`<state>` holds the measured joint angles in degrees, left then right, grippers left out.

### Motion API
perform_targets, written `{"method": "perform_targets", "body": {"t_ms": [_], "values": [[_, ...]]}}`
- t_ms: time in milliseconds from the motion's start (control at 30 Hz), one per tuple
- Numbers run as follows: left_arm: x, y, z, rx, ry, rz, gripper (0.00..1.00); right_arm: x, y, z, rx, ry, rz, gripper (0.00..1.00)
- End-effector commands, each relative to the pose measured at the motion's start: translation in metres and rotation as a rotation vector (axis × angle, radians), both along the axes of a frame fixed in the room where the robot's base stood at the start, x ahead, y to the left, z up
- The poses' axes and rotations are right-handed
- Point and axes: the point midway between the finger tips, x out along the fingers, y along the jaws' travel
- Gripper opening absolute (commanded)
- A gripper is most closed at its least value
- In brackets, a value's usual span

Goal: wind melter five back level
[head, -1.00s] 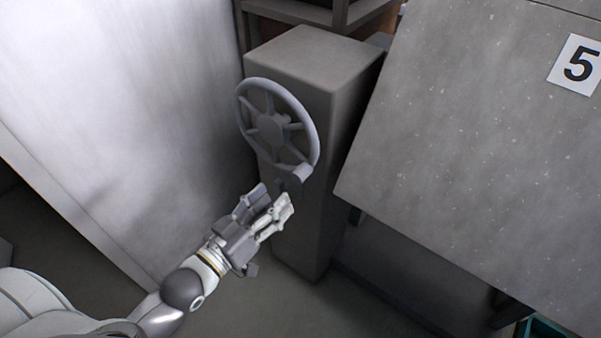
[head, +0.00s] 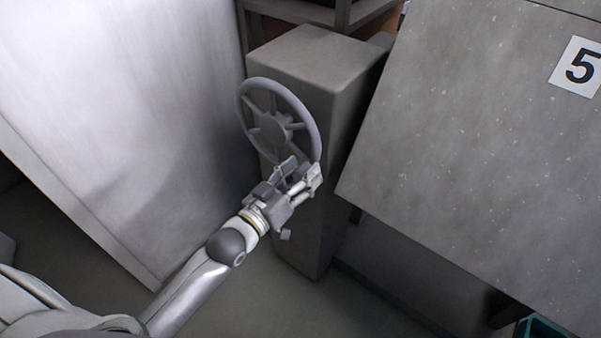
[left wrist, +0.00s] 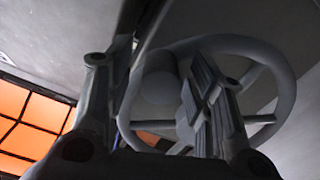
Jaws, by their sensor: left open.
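A grey spoked handwheel (head: 273,128) is mounted on the side of a grey pillar (head: 310,55). Melter five is the large tilted grey body (head: 470,130) with a "5" label (head: 578,66). Contact cannot be told. My right gripper is not in view.
A large pale panel (head: 120,110) stands left of the pillar. The melter's lower edge overhangs the right side. A teal crate (head: 540,328) shows at the bottom right. Orange panes (left wrist: 25,120) show in the left wrist view. Floor below the pillar is clear.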

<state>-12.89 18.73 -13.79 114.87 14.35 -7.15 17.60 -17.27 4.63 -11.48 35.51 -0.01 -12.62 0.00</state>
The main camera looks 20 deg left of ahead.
Motion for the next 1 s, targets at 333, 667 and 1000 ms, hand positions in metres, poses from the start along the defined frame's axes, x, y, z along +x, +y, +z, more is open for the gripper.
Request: {"method": "perform_targets", "body": {"t_ms": [333,667,1000], "values": [[-0.0002,0.0002,0.0,0.0,0.0,0.0,0.18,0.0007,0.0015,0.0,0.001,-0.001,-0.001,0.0],[-0.0002,0.0002,0.0003,-0.001,-0.001,0.0,0.0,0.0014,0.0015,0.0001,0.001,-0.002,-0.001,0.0],[0.008,-0.0017,0.0053,-0.039,0.011,0.0,0.0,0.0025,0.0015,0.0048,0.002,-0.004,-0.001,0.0]]}}
